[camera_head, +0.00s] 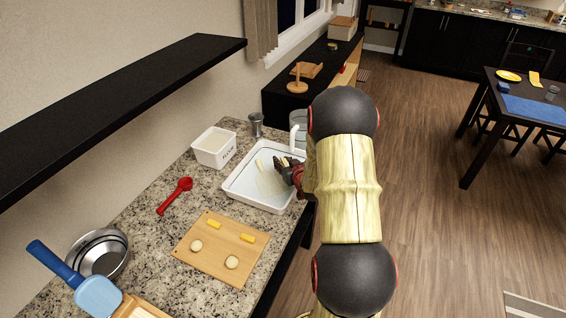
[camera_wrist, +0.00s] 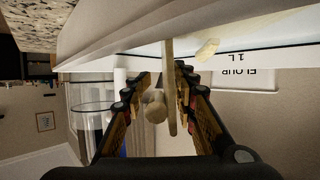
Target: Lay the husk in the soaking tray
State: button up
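The soaking tray (camera_head: 236,186) is white and shallow, on the granite counter. A pale strip (camera_head: 259,165) lies in it near its far side. My gripper (camera_head: 284,168) is over the tray's right part, low, pointing left. In the wrist view my gripper (camera_wrist: 168,72) is shut on the husk (camera_wrist: 170,88), a thin tan piece seen edge-on between the fingers. A rounded pale lump (camera_wrist: 155,108) shows beside it; I cannot tell whether it is part of the husk. The tray's wall (camera_wrist: 130,35) fills the top of the wrist view, with a pale piece (camera_wrist: 207,48) beyond the fingers.
A white flour container (camera_head: 213,150) stands left of the tray, with a metal cup (camera_head: 256,127) behind. A red scoop (camera_head: 176,196) and a wooden board (camera_head: 200,262) with dough rounds and yellow pieces lie nearer. Metal bowls (camera_head: 98,255) stand front left. A dark shelf (camera_head: 110,90) overhangs.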

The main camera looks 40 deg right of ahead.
jog(key=shift+r, duration=0.1)
jog(key=shift+s+r, duration=0.1)
jog(key=shift+r, duration=0.05)
jog(key=p+v, duration=0.3)
jog(key=v, duration=0.9)
jog(key=a+r+n+g, duration=0.2)
jog(key=a+r+g, duration=0.1)
jog(key=a+r, duration=1.1)
jog(key=s+a+r+n+g+y, duration=0.1)
jog(key=s+a+r+g+y, duration=0.1)
jog(key=s+a, duration=0.7)
jog(key=s+a+r+n+g+y, duration=0.1)
jog(key=s+a+r+g+y, duration=0.1)
jog(key=s+a, duration=0.8)
jog(key=a+r+y, duration=0.1)
jog(key=a+r, duration=0.1)
jog(key=a, duration=0.1)
jog(key=shift+s, duration=0.25)
